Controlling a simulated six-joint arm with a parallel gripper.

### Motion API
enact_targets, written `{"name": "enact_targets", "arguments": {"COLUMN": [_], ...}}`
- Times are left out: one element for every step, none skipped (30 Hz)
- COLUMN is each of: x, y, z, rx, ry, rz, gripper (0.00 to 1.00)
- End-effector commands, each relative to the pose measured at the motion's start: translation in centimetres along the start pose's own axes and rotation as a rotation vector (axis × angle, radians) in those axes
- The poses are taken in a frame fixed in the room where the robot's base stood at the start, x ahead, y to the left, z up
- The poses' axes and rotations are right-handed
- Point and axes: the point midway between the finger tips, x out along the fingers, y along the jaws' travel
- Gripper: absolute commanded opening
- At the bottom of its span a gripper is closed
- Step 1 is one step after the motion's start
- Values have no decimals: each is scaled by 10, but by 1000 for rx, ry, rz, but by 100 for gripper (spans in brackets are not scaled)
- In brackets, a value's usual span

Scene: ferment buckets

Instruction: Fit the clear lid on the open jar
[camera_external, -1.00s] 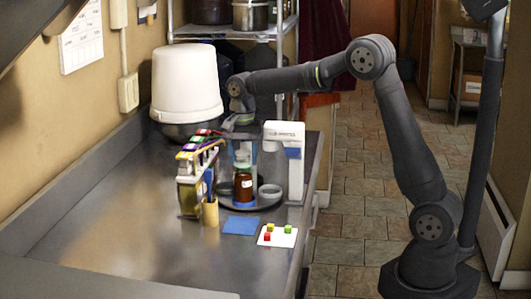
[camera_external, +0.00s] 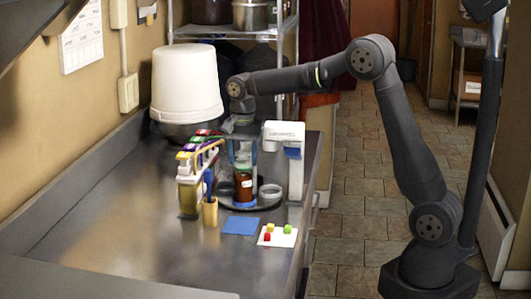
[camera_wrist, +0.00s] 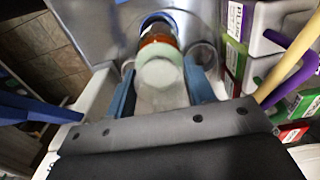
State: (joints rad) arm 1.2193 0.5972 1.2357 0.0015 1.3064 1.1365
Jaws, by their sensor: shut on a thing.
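The jar (camera_external: 243,187) is amber-brown with a white label. My gripper (camera_external: 243,163) points down just above the jar. In the wrist view, its blue fingers (camera_wrist: 161,92) are shut on a pale, see-through round piece, which looks like the clear lid (camera_wrist: 160,75). The amber jar also shows in the wrist view (camera_wrist: 157,32), beyond the lid and nearly in line with it. The lid covers the jar's mouth there, so I cannot tell whether they touch.
A white stand (camera_external: 295,165) rises close on the right, and a rack of colour-topped boxes (camera_external: 190,190) on the left. A yellow cup (camera_external: 210,213), a blue square (camera_external: 240,225) and a white card (camera_external: 277,236) with small cubes lie in front. The counter's left front is clear.

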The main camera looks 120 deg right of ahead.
Motion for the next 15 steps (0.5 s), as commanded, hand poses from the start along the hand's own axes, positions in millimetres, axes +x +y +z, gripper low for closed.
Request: {"name": "enact_targets", "arguments": {"x": [0, 0, 1, 1, 2, 2, 3, 4, 4, 5, 6, 6, 7, 8, 8], "y": [0, 0, 0, 0, 0, 0, 0, 0, 0, 0, 0, 0, 0, 0, 0], "z": [0, 0, 0, 0, 0, 0, 0, 0, 0, 0, 0, 0, 0, 0, 0], "rx": [0, 0, 0, 0, 0, 0, 0, 0, 0, 0, 0, 0, 0, 0, 0], "ry": [0, 0, 0, 0, 0, 0, 0, 0, 0, 0, 0, 0, 0, 0, 0], "rz": [0, 0, 0, 0, 0, 1, 1, 1, 1, 1, 1, 0, 0, 0, 0], "gripper": [27, 27, 27, 27, 27, 27, 27, 27, 27, 27, 27, 27, 27, 27, 27]}}
